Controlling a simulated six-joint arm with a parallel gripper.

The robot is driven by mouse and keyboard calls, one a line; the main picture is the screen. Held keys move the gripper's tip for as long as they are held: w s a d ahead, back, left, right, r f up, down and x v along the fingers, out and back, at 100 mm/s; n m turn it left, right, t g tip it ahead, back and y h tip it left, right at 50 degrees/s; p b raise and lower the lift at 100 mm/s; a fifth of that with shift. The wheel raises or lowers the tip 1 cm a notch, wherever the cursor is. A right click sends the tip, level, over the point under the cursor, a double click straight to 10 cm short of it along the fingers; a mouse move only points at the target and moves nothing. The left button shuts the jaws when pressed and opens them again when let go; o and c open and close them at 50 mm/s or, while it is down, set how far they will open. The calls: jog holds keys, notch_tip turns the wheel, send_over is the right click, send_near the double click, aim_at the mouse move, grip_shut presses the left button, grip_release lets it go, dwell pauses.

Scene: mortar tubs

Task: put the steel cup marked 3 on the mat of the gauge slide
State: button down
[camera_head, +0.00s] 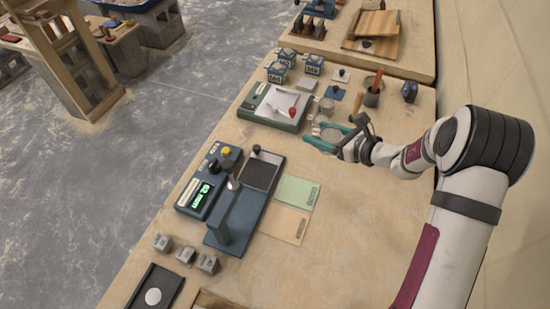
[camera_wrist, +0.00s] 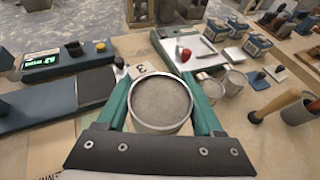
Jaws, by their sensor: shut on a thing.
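My gripper (camera_head: 326,133) has teal fingers closed around a steel cup (camera_head: 331,134). In the wrist view the cup (camera_wrist: 160,108) sits upright between the fingers (camera_wrist: 162,100), filled with grey mortar. The gauge slide (camera_head: 222,235) is a blue base with an upright post and a green-lit readout (camera_head: 202,194), left of my gripper. Its dark mat (camera_head: 261,174) lies bare at the far end of the base; the wrist view shows it at left (camera_wrist: 96,86).
A green-framed tray (camera_head: 272,106) with a red-knobbed tool stands beyond the gripper. Other cups (camera_wrist: 234,82) stand near it. Green (camera_head: 298,190) and tan (camera_head: 284,224) cards lie beside the slide. Grey cubes (camera_head: 186,254) stand in front. The bench at right front is clear.

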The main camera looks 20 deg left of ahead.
jog(key=s+a+n+g+y, duration=0.1)
jog(key=s+a+n+g, duration=0.2)
jog(key=s+a, duration=0.3)
send_over(250, 169)
jog(key=f, duration=0.5)
jog(key=shift+d+f, duration=0.2)
jog(key=shift+d, duration=0.05)
jog(key=f, duration=0.4)
jog(key=shift+a, duration=0.4)
jog(key=shift+f, duration=0.25)
jog(key=shift+c, duration=1.5)
grip_release()
jog(key=shift+f, duration=0.1)
